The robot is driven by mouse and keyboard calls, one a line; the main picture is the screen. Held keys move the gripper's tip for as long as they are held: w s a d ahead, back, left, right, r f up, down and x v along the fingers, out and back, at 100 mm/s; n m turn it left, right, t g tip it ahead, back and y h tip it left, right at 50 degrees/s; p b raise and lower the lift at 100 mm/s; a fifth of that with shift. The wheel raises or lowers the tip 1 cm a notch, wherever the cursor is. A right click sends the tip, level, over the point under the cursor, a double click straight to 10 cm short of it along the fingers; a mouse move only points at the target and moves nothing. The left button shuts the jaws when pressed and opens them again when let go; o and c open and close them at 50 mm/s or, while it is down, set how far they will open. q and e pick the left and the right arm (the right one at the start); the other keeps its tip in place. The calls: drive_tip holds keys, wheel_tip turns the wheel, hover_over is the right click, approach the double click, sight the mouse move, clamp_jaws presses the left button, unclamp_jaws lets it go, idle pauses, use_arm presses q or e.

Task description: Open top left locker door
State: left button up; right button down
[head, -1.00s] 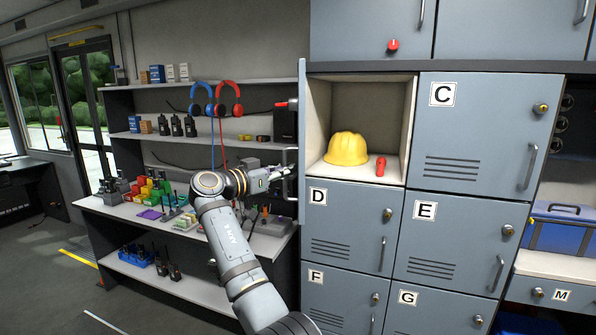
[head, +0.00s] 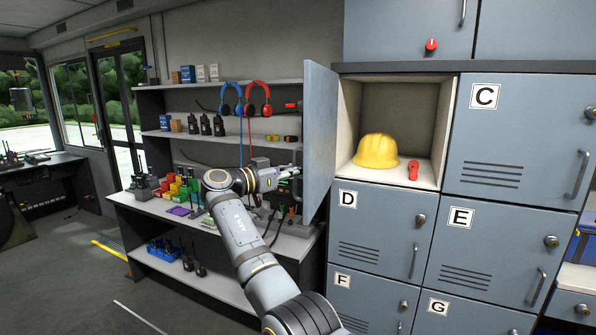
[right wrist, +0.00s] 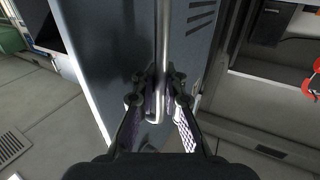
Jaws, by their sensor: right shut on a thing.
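The top left locker door (head: 319,135) stands swung out to the left, seen at an angle. Its compartment (head: 407,105) is open to view, with a yellow hard hat (head: 377,151) and a red object (head: 413,169) on its floor. My right gripper (head: 291,173) is at the outer side of the door, near its lower part. In the right wrist view, the gripper (right wrist: 160,98) is shut on the door's vertical handle (right wrist: 163,45), close to the handle's lower end. My left gripper is not in view.
Shut lockers C (head: 520,140), D (head: 375,225) and E (head: 485,245) surround the open compartment. Shelves (head: 220,136) with headphones and radios stand behind my arm at left. Open floor (head: 90,280) lies at lower left.

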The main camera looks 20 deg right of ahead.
drive_tip(key=shift+a+f, duration=0.15)
drive_tip(key=shift+f, duration=0.15)
drive_tip(key=c, duration=1.8)
unclamp_jaws()
drive_tip(key=shift+o, duration=0.5)
drive_tip(key=shift+a+r, duration=0.25)
drive_tip(key=shift+s, duration=0.1)
drive_tip(key=v, duration=0.7)
drive_tip(key=shift+a, duration=0.25)
